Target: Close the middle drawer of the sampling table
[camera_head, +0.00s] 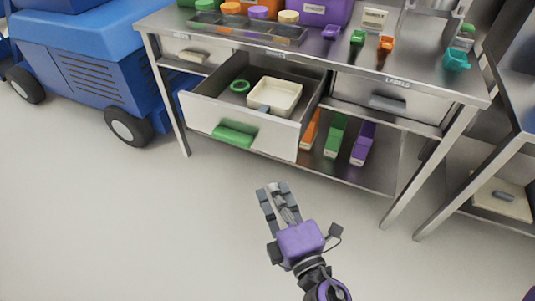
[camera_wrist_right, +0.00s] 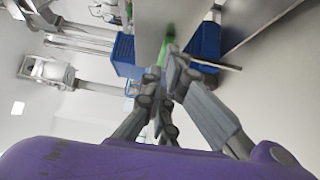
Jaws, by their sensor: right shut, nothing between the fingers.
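The middle drawer (camera_head: 200,112) of the sampling table (camera_head: 460,92) is pulled out in the head view, with its white front panel facing me and a green handle (camera_head: 234,136) on it. A green ring (camera_head: 239,86) and a cream tray (camera_head: 288,108) lie inside the drawer. My right gripper (camera_head: 273,188) is shut and empty, in front of and below the drawer front, apart from it. Its fingers (camera_wrist_right: 166,68) also show in the right wrist view, with a blurred green patch beyond them. My left gripper is not in view.
A labelled drawer (camera_head: 390,98) to the right is shut. Green, orange and purple boxes stand on the lower shelf (camera_head: 375,178). A blue wheeled machine (camera_head: 80,60) stands at the left. Containers and scoops cover the tabletop. The floor in front is clear.

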